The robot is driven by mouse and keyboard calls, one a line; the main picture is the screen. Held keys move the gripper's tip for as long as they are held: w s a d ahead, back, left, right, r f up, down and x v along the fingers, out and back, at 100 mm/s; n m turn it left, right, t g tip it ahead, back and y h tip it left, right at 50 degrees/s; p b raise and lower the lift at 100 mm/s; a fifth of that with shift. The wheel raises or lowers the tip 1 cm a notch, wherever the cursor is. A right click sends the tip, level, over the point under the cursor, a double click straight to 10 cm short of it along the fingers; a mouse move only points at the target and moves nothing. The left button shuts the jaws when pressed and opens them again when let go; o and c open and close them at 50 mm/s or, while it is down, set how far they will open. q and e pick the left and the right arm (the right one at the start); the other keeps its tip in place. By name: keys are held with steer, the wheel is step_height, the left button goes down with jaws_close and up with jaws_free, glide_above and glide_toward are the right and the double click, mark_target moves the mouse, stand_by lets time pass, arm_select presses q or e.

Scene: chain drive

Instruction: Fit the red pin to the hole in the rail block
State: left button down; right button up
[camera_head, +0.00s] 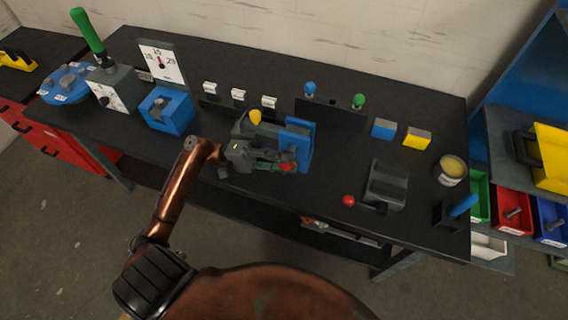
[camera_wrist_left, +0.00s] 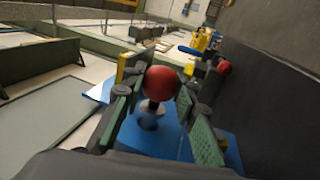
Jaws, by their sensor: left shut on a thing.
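The red pin's round head (camera_head: 289,167) is between the fingertips of my left gripper (camera_head: 283,166), which is shut on it, at the front of the blue rail block (camera_head: 300,138). In the left wrist view the red ball head (camera_wrist_left: 162,83) sits between the two green-padded fingers. Below the head is a pale stem or collar, and beyond it the blue block face (camera_wrist_left: 170,138) with a dark round spot. Whether the pin's tip is inside the hole or only in front of it I cannot tell. My right gripper is not in view.
A lever with a red knob (camera_head: 348,200) stands right of the block, beside a dark grey fixture (camera_head: 386,184). A yellow knob (camera_head: 255,117) is just behind my gripper. Blue (camera_head: 384,128) and yellow (camera_head: 417,138) blocks stand farther right. The table's front edge is close.

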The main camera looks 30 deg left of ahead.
arm_select(q)
steer(key=shift+w+a, duration=0.2)
steer(key=shift+w, duration=0.5)
steer(key=c, duration=1.5)
jaws_free()
steer(key=shift+o, duration=0.2)
steer(key=shift+s, duration=0.1)
